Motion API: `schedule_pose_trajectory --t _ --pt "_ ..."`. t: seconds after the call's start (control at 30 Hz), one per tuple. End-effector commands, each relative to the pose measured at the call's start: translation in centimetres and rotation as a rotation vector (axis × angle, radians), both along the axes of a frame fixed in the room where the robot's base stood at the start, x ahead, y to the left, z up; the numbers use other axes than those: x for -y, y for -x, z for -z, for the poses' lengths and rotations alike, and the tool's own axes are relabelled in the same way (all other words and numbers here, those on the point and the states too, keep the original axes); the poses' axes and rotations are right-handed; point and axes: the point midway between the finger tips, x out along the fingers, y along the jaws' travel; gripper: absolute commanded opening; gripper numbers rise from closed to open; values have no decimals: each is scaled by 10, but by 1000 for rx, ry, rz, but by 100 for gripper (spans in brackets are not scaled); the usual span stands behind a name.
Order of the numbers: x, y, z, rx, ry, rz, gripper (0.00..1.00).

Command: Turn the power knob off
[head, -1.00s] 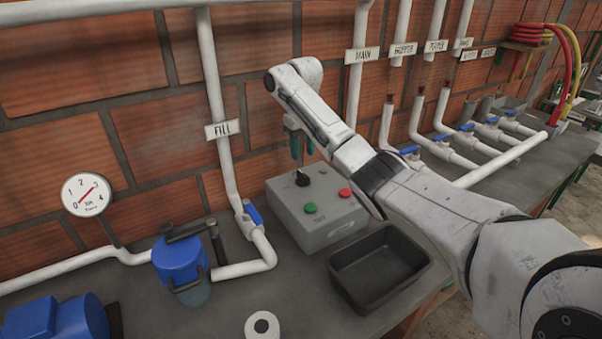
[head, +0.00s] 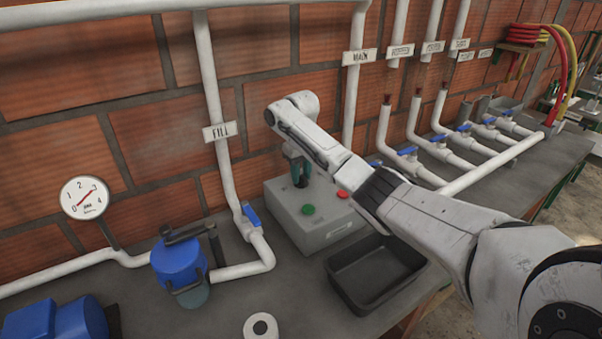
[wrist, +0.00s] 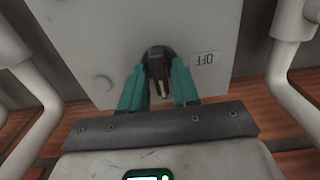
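The black power knob (wrist: 160,68) sits on the grey control box (head: 318,225). In the wrist view it lies between the two teal fingers of my gripper (wrist: 159,80), and a pale mark shows on its handle. A label reading OFF (wrist: 205,59) shows upside down to the right of the knob. In the head view my gripper (head: 299,175) is down at the box top, and its fingers mostly hide the knob. The fingers are apart, one on each side of the knob; firm contact is not visible.
A green button (head: 308,209) and a red button (head: 342,194) are on the same box. A black tray (head: 375,275) stands in front. The FILL pipe (head: 220,110) with a blue-handled valve (head: 251,214) is at left. The brick wall is close behind.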

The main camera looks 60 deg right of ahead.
Motion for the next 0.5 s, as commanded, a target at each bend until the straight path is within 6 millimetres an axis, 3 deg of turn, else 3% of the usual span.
schedule_pose_trajectory --t 0.3,0.5 --pt "0 0 0 0 0 0 0" --pt "0 0 -1 0 0 0 0"
